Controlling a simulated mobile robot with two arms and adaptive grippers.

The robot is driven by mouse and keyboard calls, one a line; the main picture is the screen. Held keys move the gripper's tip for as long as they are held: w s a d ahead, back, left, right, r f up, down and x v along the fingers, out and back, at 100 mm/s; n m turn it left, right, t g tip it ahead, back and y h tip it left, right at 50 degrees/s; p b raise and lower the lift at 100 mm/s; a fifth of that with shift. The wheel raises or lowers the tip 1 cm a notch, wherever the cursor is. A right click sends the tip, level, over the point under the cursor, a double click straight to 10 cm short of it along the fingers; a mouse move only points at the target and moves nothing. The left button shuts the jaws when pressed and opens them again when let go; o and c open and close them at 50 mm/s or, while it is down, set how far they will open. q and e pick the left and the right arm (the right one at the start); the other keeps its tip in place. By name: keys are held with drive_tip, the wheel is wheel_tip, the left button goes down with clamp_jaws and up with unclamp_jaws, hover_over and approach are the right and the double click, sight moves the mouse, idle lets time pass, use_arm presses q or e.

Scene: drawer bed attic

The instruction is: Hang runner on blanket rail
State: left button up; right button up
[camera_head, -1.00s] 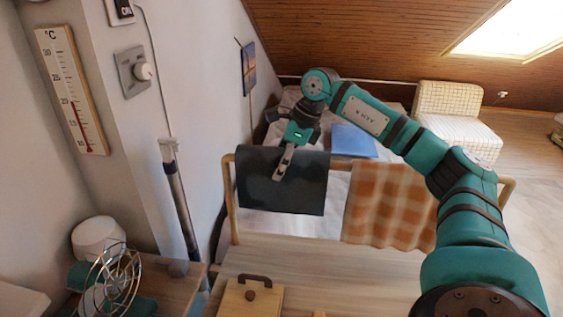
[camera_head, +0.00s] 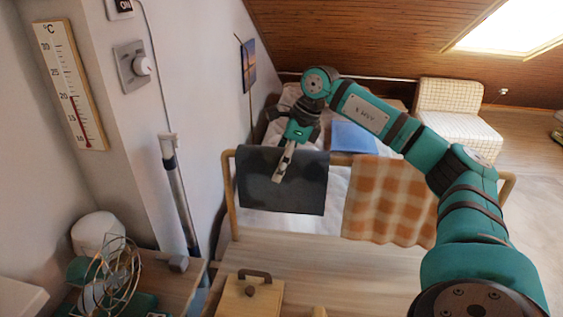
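A dark grey cloth, which looks like the runner (camera_head: 302,192), hangs over the left part of the wooden blanket rail (camera_head: 228,190). An orange checked cloth (camera_head: 385,205) hangs over the rail to its right. My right gripper (camera_head: 283,172), on the arm from the right, points down at the upper front of the dark cloth. Its fingers look close together; I cannot tell whether they pinch cloth or only lie in front of it. My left gripper does not show.
A bed with a blue folded item (camera_head: 353,138) lies behind the rail. A wooden surface (camera_head: 330,270) with a lidded box (camera_head: 250,297) is in front. A side table at lower left bears a wire fan (camera_head: 112,275). A wall and a grey pole (camera_head: 180,200) stand close on the left.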

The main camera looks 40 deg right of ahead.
drive_tip(key=v, duration=1.2)
